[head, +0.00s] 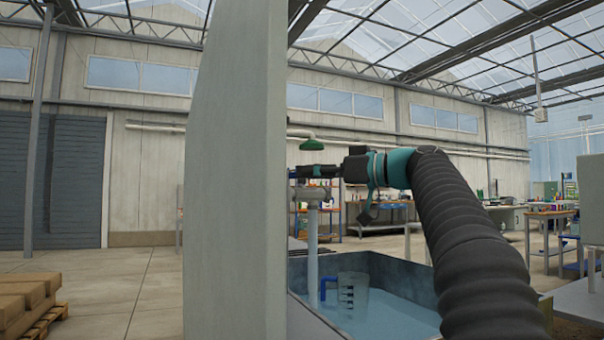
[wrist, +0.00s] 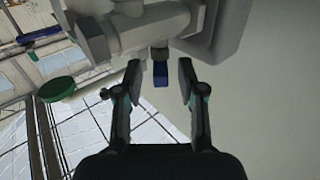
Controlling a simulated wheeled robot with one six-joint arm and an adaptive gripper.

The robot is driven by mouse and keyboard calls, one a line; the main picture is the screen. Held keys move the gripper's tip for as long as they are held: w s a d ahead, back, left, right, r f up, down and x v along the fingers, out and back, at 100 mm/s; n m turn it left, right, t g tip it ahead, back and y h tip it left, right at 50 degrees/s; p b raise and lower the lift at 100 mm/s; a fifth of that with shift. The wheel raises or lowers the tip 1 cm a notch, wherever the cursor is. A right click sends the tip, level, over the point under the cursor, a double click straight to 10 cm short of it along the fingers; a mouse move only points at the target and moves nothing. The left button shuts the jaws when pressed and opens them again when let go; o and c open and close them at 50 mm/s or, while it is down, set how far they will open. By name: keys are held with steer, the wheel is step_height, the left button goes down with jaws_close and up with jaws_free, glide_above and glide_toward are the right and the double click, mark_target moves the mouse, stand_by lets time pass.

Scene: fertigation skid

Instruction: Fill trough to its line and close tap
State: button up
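The trough (head: 400,275) is a dark-walled basin at the bottom of the head view, holding blue water (head: 400,315). I cannot make out a fill line. Pale tap pipework (head: 310,194) stands over its left end, with a pale vertical column (head: 313,250) below it; I cannot tell whether that is pipe or running water. In the wrist view a small blue part (wrist: 160,72), perhaps the tap's handle, hangs under grey pipework (wrist: 130,25). My gripper (wrist: 158,80) is open, its fingers either side of the blue part with gaps.
A clear jug (head: 353,290) with a blue handle stands in the trough. A tall pale panel (head: 235,180) blocks much of the head view.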

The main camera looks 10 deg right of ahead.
steer(key=v, duration=0.9)
steer(key=shift+s, duration=0.15)
steer(key=shift+d+r, duration=0.1)
stand_by(0.7)
step_height(320, 180, up, 9)
steer(key=s+d+g+h+p, duration=0.1)
steer(key=d+h+p, duration=0.15)
steer(key=p, duration=1.15)
steer(key=shift+g+h, duration=0.65)
steer(key=shift+g, duration=0.25)
steer(key=f+x, duration=0.1)
steer(key=x, duration=0.3)
steer(key=s+b+x, duration=0.1)
steer(key=x, duration=0.4)
steer(key=f+x, duration=0.1)
steer(key=x, duration=0.4)
steer(key=shift+s+f+b, duration=0.2)
steer(key=shift+f+b, duration=0.1)
steer(key=shift+f, duration=0.05)
jaws_close()
